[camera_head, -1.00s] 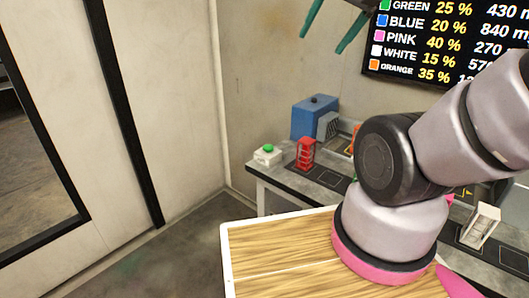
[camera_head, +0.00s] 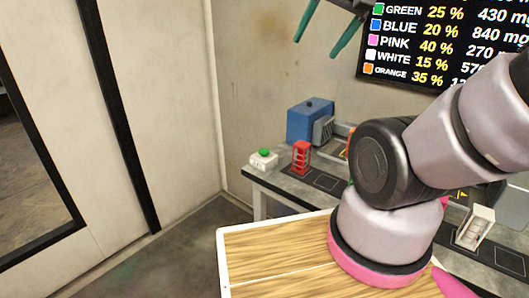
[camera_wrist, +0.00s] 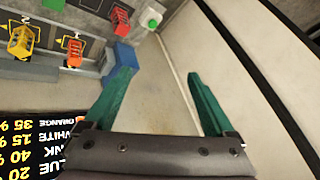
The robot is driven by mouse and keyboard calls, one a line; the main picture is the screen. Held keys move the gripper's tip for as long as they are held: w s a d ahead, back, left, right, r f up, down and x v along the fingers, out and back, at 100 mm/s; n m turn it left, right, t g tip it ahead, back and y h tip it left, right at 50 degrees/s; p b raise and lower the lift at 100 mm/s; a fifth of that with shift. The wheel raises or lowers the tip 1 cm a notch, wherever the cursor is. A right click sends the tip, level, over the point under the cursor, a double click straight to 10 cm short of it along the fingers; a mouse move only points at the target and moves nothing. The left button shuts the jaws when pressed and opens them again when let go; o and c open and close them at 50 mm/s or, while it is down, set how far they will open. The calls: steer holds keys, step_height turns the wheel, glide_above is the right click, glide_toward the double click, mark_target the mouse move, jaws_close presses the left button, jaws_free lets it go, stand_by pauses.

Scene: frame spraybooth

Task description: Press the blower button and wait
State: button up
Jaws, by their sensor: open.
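A white box with a green button (camera_head: 264,153) on top sits at the near left end of the grey bench. It also shows near the top of the wrist view (camera_wrist: 151,22). A blue machine (camera_head: 311,119) with a grey vented front stands behind it on the bench, against the wall. My gripper shows at the top of the head view as two green fingers (camera_head: 328,32), spread and empty. In the wrist view the open fingers (camera_wrist: 160,95) point up toward the button's side, with only wall and floor between them. The gripper is well apart from the button.
A red rack (camera_head: 302,157) stands right of the button box. A white rack (camera_head: 475,228) is further right on the bench (camera_head: 262,181). A wooden-topped surface (camera_head: 270,255) is in front. A wall screen (camera_head: 450,45) lists colours and percentages. The floor at left is clear.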

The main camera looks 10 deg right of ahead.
jaws_close()
stand_by(1.8)
